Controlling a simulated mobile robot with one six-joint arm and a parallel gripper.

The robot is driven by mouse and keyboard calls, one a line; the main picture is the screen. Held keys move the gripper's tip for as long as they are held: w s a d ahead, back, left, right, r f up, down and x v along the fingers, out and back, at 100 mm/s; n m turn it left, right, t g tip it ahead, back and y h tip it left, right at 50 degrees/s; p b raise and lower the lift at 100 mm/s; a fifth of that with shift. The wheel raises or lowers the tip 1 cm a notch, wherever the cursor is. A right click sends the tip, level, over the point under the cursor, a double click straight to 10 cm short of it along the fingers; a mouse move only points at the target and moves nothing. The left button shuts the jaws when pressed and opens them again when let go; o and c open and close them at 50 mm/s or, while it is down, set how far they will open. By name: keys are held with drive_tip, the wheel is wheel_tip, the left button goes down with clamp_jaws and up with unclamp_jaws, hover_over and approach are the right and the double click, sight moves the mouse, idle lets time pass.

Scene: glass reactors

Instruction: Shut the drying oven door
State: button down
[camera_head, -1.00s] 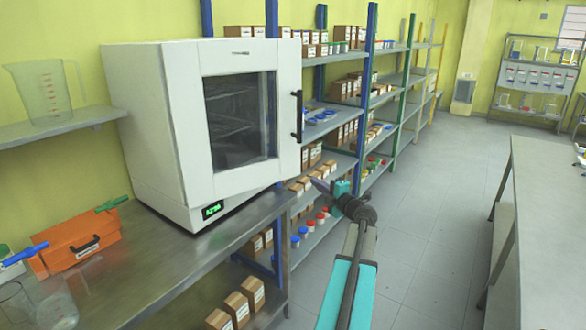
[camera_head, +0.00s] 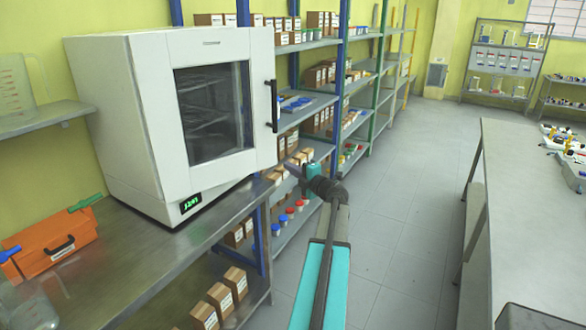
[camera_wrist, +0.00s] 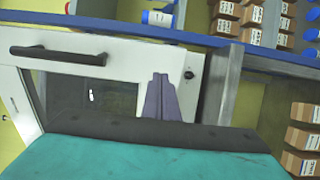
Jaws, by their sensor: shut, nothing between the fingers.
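The white drying oven (camera_head: 112,110) stands on the steel bench at left in the head view. Its windowed door (camera_head: 262,120) stands a little ajar, its right edge reaching out past the oven body. A black handle (camera_head: 273,106) is on that edge. My gripper (camera_head: 291,169) is shut and empty, just right of the door's lower right corner. In the wrist view its purple-grey fingers (camera_wrist: 160,98) are together in front of the white door (camera_wrist: 130,55), with the black handle (camera_wrist: 58,55) to the left. I cannot tell whether they touch it.
The steel bench (camera_head: 150,262) holds an orange case (camera_head: 48,240) and glassware at the left. Shelves (camera_head: 310,105) with boxes and bottles stand behind and right of the oven. A long table (camera_head: 520,200) is at the right. Grey floor (camera_head: 405,190) between is clear.

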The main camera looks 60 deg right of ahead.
drive_tip(key=p, duration=0.3)
approach(269, 154)
drive_tip(key=x, duration=0.5)
drive_tip(key=shift+d, duration=0.2)
drive_tip(key=shift+w+d+f+p, duration=0.1)
drive_tip(key=shift+w+d+p, duration=0.1)
drive_tip(key=shift+w+p, duration=0.3)
drive_tip(key=shift+w, duration=0.1)
